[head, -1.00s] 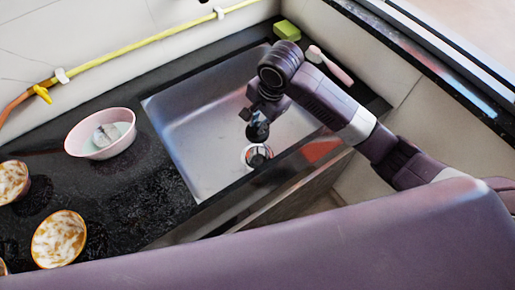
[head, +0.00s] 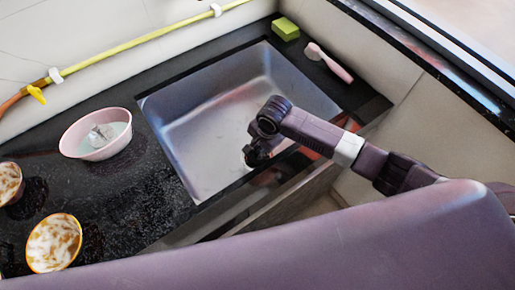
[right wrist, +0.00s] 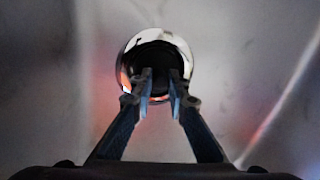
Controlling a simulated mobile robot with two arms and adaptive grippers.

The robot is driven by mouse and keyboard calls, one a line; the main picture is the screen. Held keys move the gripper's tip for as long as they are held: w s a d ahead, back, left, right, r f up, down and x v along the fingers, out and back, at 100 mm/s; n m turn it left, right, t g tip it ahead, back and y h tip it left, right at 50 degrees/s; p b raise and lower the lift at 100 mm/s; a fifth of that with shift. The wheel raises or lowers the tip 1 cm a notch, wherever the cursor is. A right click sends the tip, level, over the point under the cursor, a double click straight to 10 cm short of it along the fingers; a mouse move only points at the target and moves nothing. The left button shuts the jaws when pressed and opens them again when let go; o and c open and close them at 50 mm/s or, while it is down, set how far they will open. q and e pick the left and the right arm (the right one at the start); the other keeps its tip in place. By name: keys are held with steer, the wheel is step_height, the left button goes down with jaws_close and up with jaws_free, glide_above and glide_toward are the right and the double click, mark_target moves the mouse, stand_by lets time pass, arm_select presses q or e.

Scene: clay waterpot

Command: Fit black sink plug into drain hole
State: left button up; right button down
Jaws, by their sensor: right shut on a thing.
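The chrome drain ring (right wrist: 184,48) shows in the right wrist view, set in the sink floor. In the head view my right gripper (head: 252,158) hides most of the ring. My right gripper's fingertips (right wrist: 160,84) are at the ring's near side in the wrist view, shut on the black sink plug (right wrist: 156,58). The plug is a dark round shape that appears within the ring. I cannot tell whether it is seated in the hole or just above it. My left gripper is not in view.
The metal sink (head: 205,120) is otherwise empty. A pink bowl (head: 70,140) and patterned bowls (head: 55,243) stand on the black counter at left. A green sponge (head: 285,28) and a pink-handled brush (head: 333,66) lie behind the sink. The sink's front edge passes close to my right arm.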

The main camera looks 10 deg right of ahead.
mark_target(263, 161)
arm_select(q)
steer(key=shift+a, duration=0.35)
arm_select(e)
steer(key=c, duration=1.8)
jaws_free()
steer(key=shift+a, duration=0.1)
steer(key=shift+c, duration=0.2)
steer(key=shift+r, duration=0.1)
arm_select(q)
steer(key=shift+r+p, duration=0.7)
arm_select(e)
steer(key=v, duration=1.2)
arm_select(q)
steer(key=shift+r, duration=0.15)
arm_select(e)
steer(key=shift+r, duration=0.1)
